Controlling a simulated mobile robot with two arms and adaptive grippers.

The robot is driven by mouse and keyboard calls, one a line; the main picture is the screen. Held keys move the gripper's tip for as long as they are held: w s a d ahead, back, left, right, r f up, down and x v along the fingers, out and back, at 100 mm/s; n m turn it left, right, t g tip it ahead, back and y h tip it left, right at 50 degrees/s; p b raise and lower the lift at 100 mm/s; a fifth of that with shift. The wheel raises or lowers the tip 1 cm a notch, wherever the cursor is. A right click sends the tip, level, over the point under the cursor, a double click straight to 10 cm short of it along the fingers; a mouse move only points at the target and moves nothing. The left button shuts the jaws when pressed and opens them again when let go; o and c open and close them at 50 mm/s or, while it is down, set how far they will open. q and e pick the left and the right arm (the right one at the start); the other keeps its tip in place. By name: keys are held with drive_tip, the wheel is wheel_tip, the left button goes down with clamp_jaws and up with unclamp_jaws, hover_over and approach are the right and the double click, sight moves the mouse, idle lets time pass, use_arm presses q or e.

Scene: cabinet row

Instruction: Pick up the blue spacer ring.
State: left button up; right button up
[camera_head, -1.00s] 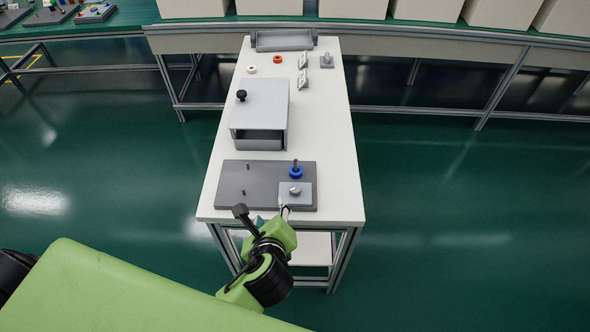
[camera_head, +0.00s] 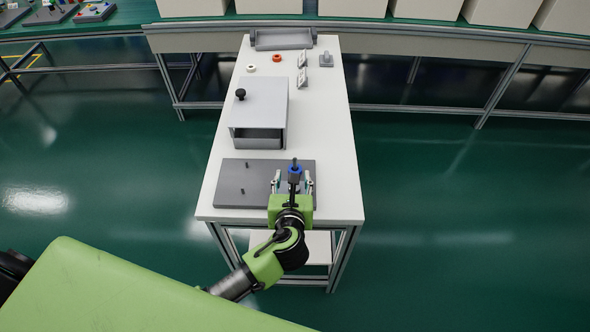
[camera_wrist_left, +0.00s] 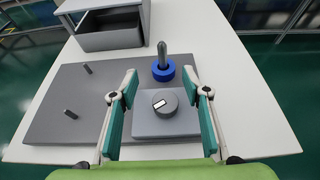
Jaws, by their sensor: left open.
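The blue spacer ring (camera_head: 294,170) sits around an upright grey peg on the dark grey base plate (camera_head: 230,180). It also shows in the left wrist view (camera_wrist_left: 163,71), low around the peg (camera_wrist_left: 161,50). My left gripper (camera_head: 292,176) is open, and its two teal-padded fingers (camera_wrist_left: 160,76) stand apart to the left and right of the ring in the picture. Nothing is between the pads in contact with them that I can see. A grey block with a round knob (camera_wrist_left: 165,103) lies between the fingers, nearer the wrist. My right gripper is not in view.
Two short pins (camera_wrist_left: 70,114) stand on the plate's left part. A grey box-like housing (camera_head: 260,105) with a black knob stands behind the plate. An orange ring (camera_head: 277,58) and a white ring (camera_head: 251,68) lie farther back. The white table (camera_head: 335,150) is clear at right.

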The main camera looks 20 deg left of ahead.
sight(295, 169)
use_arm(q)
drive_tip(key=x, duration=0.5)
drive_tip(key=shift+w+d, duration=0.15)
drive_tip(key=shift+d, duration=0.15)
drive_tip(key=c, duration=0.9)
